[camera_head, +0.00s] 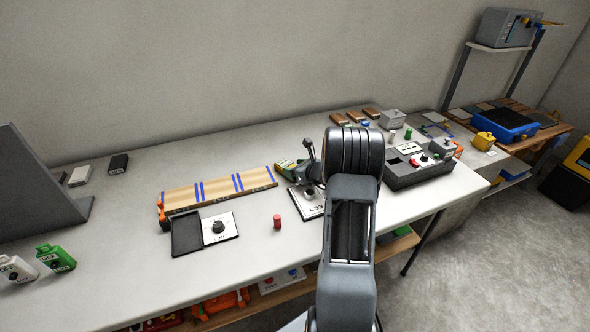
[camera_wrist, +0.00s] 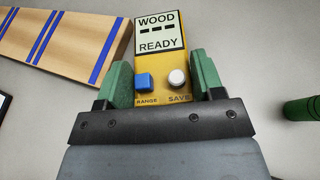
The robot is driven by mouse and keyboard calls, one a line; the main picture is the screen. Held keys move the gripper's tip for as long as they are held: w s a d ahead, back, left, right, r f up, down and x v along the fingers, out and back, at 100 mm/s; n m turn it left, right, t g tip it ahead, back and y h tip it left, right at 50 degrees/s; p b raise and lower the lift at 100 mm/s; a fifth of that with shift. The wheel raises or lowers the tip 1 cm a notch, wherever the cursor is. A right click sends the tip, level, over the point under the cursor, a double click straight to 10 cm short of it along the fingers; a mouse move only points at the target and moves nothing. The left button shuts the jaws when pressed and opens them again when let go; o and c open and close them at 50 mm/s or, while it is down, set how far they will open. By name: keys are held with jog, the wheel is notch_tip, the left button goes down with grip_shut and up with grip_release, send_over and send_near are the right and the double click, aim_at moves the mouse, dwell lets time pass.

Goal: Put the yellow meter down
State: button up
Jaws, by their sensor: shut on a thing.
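My gripper (camera_wrist: 157,82) has its green fingers shut on the sides of the yellow meter (camera_wrist: 162,60). The meter's screen reads "WOOD --- READY", and a blue RANGE button and a white SAVE button face the wrist camera. In the head view the yellow meter (camera_head: 283,165) shows in part beyond my gripper (camera_head: 292,170), by the right end of the striped wooden board (camera_head: 215,190). My arm hides part of this area. I cannot tell whether the meter touches the table (camera_head: 120,220).
A dark tray (camera_head: 187,233) and a LIMIT dial card (camera_head: 220,229) lie before the board. A red cylinder (camera_head: 277,221) and another dial card (camera_head: 307,203) are near my arm. A dark control box (camera_head: 418,165) stands right. A green cylinder (camera_wrist: 302,109) shows in the wrist view.

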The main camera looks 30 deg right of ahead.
jog(key=shift+f, duration=0.1)
jog(key=o, duration=1.1)
